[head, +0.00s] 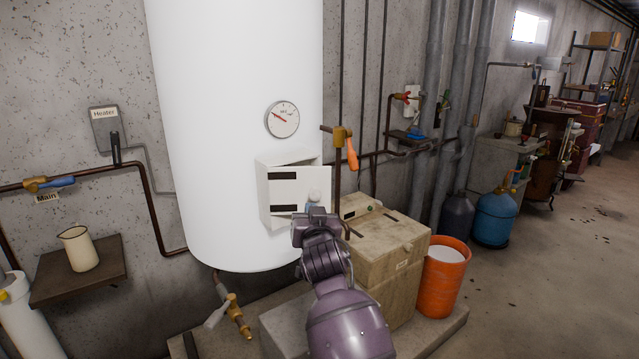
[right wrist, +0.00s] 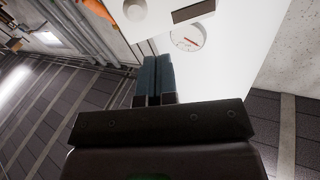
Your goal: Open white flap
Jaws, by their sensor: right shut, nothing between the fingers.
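The white flap (head: 297,192) is on the front of a small white box (head: 264,195) fixed to the large white tank. It has two dark strips and a pale round knob (head: 314,196) near its right side. The flap looks slightly ajar, at an angle to the box. My right gripper (head: 313,205) is in front of the flap's lower right, by the knob; contact cannot be told. In the right wrist view its fingers (right wrist: 153,78) are shut and empty, with the flap (right wrist: 160,18) and knob (right wrist: 134,9) beyond them. My left gripper is not in view.
A gauge (head: 282,119) sits on the tank (head: 230,60) above the box. A valve with an orange handle (head: 352,153) is close to the flap's right. Open floor lies further right.

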